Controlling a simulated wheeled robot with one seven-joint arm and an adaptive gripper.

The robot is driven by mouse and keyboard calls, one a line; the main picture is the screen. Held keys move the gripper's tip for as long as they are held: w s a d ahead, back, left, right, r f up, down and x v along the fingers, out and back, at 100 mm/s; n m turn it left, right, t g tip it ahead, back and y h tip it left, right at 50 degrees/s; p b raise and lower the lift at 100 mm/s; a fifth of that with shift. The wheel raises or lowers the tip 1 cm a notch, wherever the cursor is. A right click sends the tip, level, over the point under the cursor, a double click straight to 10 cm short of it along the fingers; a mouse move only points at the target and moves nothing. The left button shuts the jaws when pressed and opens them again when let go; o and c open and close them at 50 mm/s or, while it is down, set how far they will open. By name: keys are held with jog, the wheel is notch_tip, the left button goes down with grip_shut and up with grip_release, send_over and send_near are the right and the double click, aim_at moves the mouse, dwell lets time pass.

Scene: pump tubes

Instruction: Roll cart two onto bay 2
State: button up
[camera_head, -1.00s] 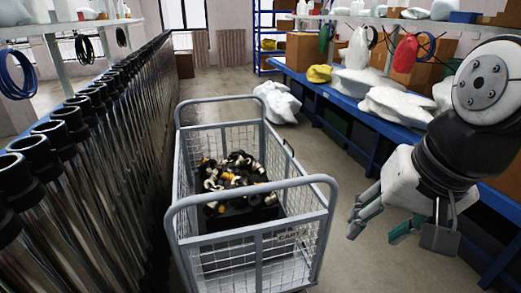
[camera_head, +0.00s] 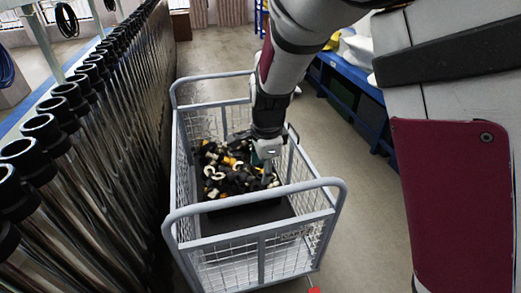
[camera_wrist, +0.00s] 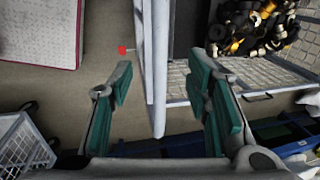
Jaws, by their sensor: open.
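A grey mesh cart (camera_head: 262,245) with raised tube handles stands on the floor in the middle of the head view. It holds a dark box (camera_head: 250,216) and a pile of black, white and yellow fittings (camera_head: 235,170). My gripper (camera_head: 267,172) is over the cart in the head view, its fingers mostly hidden there. In the wrist view it is open (camera_wrist: 168,95), with teal pads on either side of a pale cart rail (camera_wrist: 152,70). The rail seems apart from both pads; its depth is unclear. No bay marking can be made out.
A long row of tubes with black collars (camera_head: 75,105) runs close along the cart's left side. A blue bench (camera_head: 350,100) stands to the right, with open floor between. A small red thing (camera_head: 314,290) is near the cart's near right corner. A white mesh container (camera_wrist: 22,150) shows in the wrist view.

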aim_at(260, 193)
jog(key=w+f, duration=0.1)
jog(key=f, duration=0.8)
jog(key=w+f, duration=0.1)
jog(key=f, duration=0.3)
jog(key=shift+w+a+f+b, duration=0.3)
jog(key=shift+a+b, duration=0.1)
grip_shut()
